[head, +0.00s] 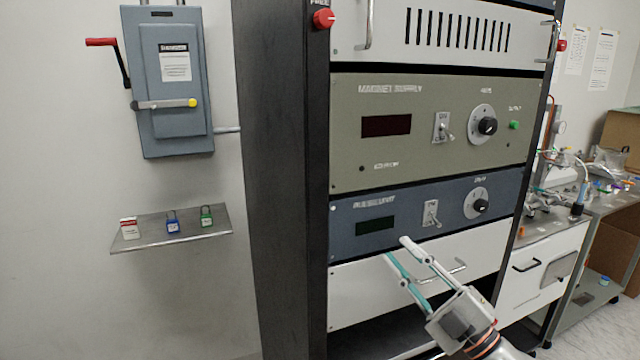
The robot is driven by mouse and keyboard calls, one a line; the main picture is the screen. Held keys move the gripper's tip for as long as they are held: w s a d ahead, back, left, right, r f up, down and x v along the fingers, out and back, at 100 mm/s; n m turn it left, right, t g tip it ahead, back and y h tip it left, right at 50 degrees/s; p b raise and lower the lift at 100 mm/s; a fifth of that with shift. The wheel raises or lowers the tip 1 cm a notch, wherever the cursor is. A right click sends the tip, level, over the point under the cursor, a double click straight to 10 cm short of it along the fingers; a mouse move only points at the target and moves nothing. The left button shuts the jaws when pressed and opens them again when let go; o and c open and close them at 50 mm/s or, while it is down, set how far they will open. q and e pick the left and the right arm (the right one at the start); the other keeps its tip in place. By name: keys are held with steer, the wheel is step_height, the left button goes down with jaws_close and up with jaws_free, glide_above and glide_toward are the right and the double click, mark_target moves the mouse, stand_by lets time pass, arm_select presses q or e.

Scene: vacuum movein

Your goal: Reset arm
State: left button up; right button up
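My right gripper (397,249) comes in from the lower right, its fingers pointing up and to the left. The two fingertips are apart with nothing between them. They show in front of the lower edge of the blue-grey panel (345,243) and the white drawer front (350,290) of the rack. I cannot tell whether they touch it. My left gripper is not in view.
A black-framed rack (285,180) also holds a magnet supply panel (350,160). At left are a grey switch box (165,100) with a red-handled lever and a small shelf (190,237) with padlocks. A cluttered bench (560,235) stands at right.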

steer(key=s+d+f+m+t+h, duration=0.1)
steer(key=s+d+f+m+h, duration=0.15)
steer(key=f+m+h, duration=1)
steer(key=s+f+m+g, duration=0.1)
steer(key=s+f+g, duration=0.1)
steer(key=s+f, duration=0.5)
steer(key=s+d+f+m+g, duration=0.1)
steer(key=s+f, duration=0.6)
steer(key=f, duration=0.8)
steer(key=s+d+f+m+g, duration=0.1)
steer(key=s+f+m+g, duration=0.1)
steer(key=s+f+g, duration=0.2)
steer(key=s+f, duration=0.3)
steer(key=f, duration=0.4)
steer(key=shift+s+d+f+g, duration=0.2)
steer(key=shift+s+d+g, duration=0.05)
steer(key=shift+s+g, duration=0.05)
steer(key=shift+m, duration=0.25)
steer(key=shift+c, duration=0.3)
jaws_close()
